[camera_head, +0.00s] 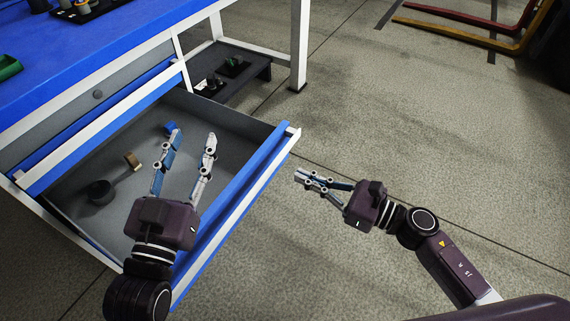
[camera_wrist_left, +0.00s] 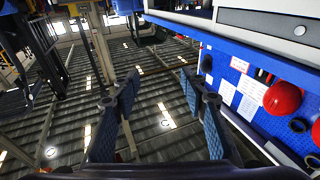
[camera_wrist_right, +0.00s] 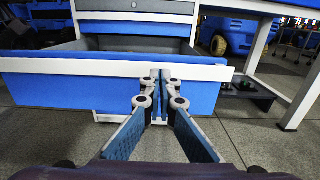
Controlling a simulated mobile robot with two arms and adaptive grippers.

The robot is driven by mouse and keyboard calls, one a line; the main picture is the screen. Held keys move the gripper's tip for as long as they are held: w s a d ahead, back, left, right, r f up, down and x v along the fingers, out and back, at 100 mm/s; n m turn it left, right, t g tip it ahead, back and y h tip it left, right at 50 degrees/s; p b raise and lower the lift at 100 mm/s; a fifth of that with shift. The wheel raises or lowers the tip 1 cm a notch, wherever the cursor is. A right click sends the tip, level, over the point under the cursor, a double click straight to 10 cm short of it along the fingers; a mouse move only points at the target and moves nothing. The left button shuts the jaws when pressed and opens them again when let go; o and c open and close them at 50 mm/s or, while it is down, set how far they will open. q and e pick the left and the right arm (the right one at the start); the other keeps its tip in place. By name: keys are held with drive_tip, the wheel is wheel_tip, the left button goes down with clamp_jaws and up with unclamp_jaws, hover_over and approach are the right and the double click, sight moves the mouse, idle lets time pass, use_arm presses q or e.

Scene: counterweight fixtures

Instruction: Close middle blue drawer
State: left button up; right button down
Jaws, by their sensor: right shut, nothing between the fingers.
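The blue drawer (camera_head: 243,189) is pulled well out of the workbench cabinet in the head view, its front facing lower right. Its blue front with a pale top edge also shows in the right wrist view (camera_wrist_right: 60,85). My left gripper (camera_head: 193,135) is open and appears over the drawer's inside, with nothing between its fingers; its wrist view looks up toward the ceiling. My right gripper (camera_head: 298,176) is shut and empty, outside the drawer near the right end of its front. In the right wrist view its fingertips (camera_wrist_right: 160,75) overlap the drawer front; I cannot tell whether they touch.
Inside the drawer lie a dark round piece (camera_head: 101,192), a brown piece (camera_head: 132,161) and a small blue piece (camera_head: 170,127). A grey drawer (camera_head: 95,95) above is shut. A low dark shelf (camera_head: 235,80) stands behind.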

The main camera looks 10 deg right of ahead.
sight(274, 164)
drive_tip(key=p+x, duration=0.1)
drive_tip(key=x, duration=0.4)
use_arm(q)
wheel_tip(274, 164, down, 8)
drive_tip(key=a+g+y, duration=0.1)
drive_tip(key=g, duration=0.3)
drive_tip(key=shift+s+a, duration=0.15)
drive_tip(key=shift+s, duration=0.25)
use_arm(e)
drive_tip(key=shift+w+a, duration=0.2)
drive_tip(key=shift+a, duration=0.1)
use_arm(q)
drive_tip(key=shift+f, duration=0.1)
